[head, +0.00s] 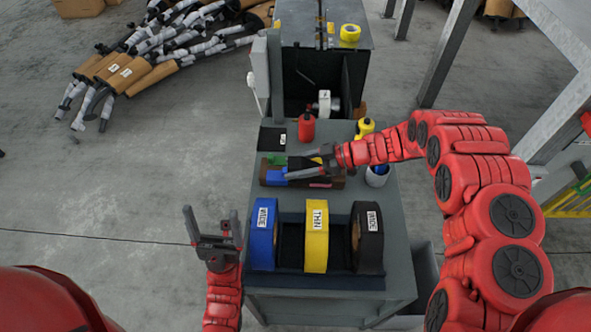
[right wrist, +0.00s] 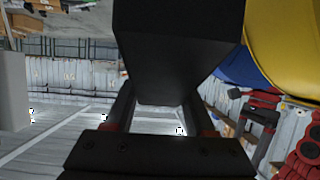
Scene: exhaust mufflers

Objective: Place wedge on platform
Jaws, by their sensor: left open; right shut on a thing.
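My right gripper (head: 305,168) reaches in from the right, above the brown block (head: 335,180) at the middle of the bench. In the right wrist view its fingers (right wrist: 157,118) are shut on a dark, tapered block (right wrist: 178,45), taken as the wedge. Its outline is not clear in the head view, and its far side is hidden. My left gripper (head: 221,225) is open and empty, left of the bench's front. A black flat pad (head: 268,140) with a white label lies behind the brown block. I cannot tell which surface is the platform.
Large labelled rolls, blue (head: 263,235), yellow (head: 316,240) and black (head: 368,240), stand along the front of the grey bench (head: 397,220). Mufflers (head: 150,55) lie on the floor.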

